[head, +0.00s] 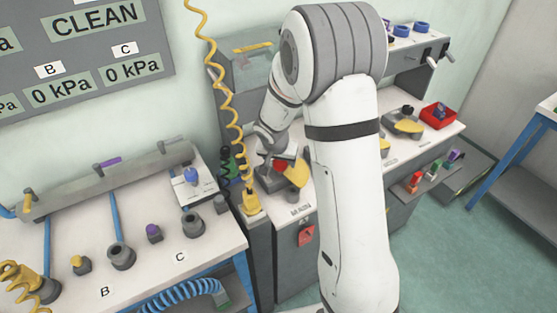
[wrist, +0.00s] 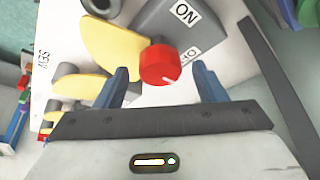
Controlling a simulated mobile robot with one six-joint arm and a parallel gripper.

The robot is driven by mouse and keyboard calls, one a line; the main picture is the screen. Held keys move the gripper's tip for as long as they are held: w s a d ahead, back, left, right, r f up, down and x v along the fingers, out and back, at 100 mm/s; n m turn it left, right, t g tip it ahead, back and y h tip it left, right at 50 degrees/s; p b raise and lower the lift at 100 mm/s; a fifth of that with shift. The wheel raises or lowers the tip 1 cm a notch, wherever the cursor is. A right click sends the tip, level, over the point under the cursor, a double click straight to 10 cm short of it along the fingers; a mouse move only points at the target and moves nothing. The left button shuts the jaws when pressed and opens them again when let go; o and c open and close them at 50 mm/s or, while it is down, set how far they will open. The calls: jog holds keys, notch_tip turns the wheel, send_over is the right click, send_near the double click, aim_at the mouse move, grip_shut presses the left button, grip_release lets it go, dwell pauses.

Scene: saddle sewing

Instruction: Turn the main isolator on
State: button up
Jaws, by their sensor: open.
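The main isolator is a grey box (wrist: 205,25) with a round red knob (wrist: 160,65) on its front. The box carries a white ON label (wrist: 185,13) and a second label (wrist: 187,54) partly hidden by the knob. A pale mark shows on the knob's rim, towards the lower right. My gripper (wrist: 160,72) is open, with one blue finger on each side of the knob and visible gaps to both. In the head view the red knob (head: 281,164) is small beside my gripper (head: 284,157), above the MAIN label (head: 300,210).
Yellow parts (wrist: 112,48) lie close to the knob's left in the wrist view. A coiled yellow hose (head: 232,110) hangs just left of my arm. A red tag (head: 306,235) hangs on the bench front. The left bench (head: 60,235) holds several fittings.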

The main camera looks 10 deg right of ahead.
jog(key=shift+f, duration=0.25)
